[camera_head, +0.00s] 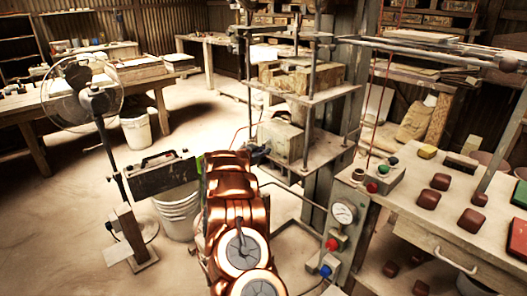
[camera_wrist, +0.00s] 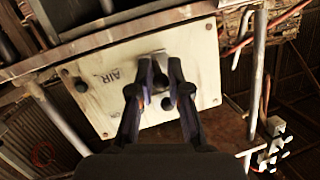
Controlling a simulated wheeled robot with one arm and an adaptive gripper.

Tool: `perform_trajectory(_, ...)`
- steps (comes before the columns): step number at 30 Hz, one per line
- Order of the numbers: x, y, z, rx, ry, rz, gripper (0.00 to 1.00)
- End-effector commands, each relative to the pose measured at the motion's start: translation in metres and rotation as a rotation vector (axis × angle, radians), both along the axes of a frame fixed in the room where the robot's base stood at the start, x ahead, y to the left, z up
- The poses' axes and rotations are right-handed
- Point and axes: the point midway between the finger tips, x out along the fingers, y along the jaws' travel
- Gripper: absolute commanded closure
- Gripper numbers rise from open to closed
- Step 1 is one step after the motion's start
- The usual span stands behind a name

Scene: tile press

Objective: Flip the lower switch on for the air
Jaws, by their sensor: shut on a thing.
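A pale switch box (camera_head: 283,141) is mounted on the press, and my gripper (camera_head: 261,150) is against its left side in the head view. In the wrist view a pale panel (camera_wrist: 205,65) fills the middle, with the word AIR printed on it, tilted. My gripper (camera_wrist: 161,66) is over this panel, its dark fingers shut on a small switch that shows only in part between the tips. A dark round spot shows between the fingers lower down. The fingers hide much of the switch, so I cannot tell its position.
The press frame and its plates (camera_head: 305,92) rise around the box. A bench (camera_head: 435,215) with brown tiles, a gauge (camera_head: 344,213) and red and blue knobs is at right. A fan (camera_head: 85,90) and stacked buckets (camera_head: 180,212) stand at left. Open floor lies behind them.

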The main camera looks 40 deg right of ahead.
Motion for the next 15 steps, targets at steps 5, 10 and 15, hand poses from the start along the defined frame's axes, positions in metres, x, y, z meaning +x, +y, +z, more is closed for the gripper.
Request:
perform_trajectory(5,-0.0003,-0.0012,0.0021,-0.003,-0.001,-0.001,0.78)
perform_trajectory(10,0.0001,-0.0003,0.0013,-0.002,-0.001,0.0,0.6)
perform_trajectory(15,0.0004,0.0002,0.001,-0.001,0.0,0.001,0.57)
